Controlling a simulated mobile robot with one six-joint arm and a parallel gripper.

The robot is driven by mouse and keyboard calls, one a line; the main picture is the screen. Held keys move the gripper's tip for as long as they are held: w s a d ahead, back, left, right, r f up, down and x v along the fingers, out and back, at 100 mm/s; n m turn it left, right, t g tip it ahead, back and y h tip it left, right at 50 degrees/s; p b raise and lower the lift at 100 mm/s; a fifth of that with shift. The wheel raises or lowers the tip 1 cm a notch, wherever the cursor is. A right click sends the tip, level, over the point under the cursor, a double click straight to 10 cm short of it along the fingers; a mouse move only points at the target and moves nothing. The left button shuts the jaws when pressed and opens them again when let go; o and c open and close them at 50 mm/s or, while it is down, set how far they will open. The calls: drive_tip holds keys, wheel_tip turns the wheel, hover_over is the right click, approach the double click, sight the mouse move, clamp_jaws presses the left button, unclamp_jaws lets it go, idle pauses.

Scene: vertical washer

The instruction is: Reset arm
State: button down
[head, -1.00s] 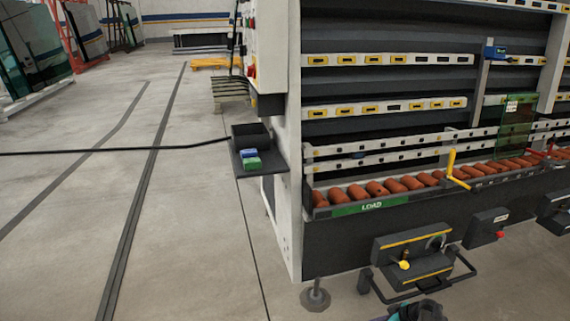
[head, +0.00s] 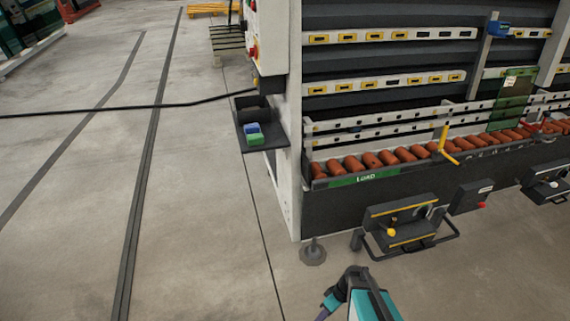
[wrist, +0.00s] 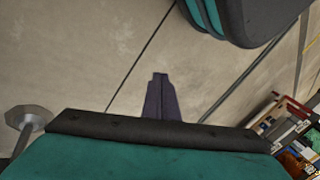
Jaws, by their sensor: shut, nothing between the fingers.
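My gripper (wrist: 160,78) shows in the wrist view as dark fingers pressed together, with nothing between them. Bare concrete floor lies behind the fingers there. A teal and black part of my arm (head: 365,295) rises from the bottom of the head view, in front of the washer. A purple tip shows low at its left, cut by the frame edge. The vertical washer (head: 390,105) fills the right half of the head view, with orange rollers (head: 372,160) above a green LOAD label (head: 365,177). My arm is apart from the washer in the picture.
A small shelf (head: 262,140) with a blue and a green item juts from the washer's left side. A pedal box (head: 402,222) with a bar stands low at the front. A black cable (head: 120,110) crosses at left.

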drive_tip(key=s+d+r+m+g+h+p, duration=0.1)
drive_tip(key=s+d+r+m+h+p, duration=0.1)
drive_tip(key=s, duration=0.6)
drive_tip(key=s+d+r+m+g+h+p, duration=0.1)
drive_tip(key=s+r+m+g+h+p, duration=0.1)
drive_tip(key=s+r+m, duration=0.2)
drive_tip(key=s+m, duration=0.2)
drive_tip(key=s, duration=0.1)
drive_tip(key=shift+s+d+r+m+h, duration=0.3)
drive_tip(key=shift+s+d+r+h, duration=0.05)
drive_tip(key=shift+d+h, duration=0.05)
idle(1.8)
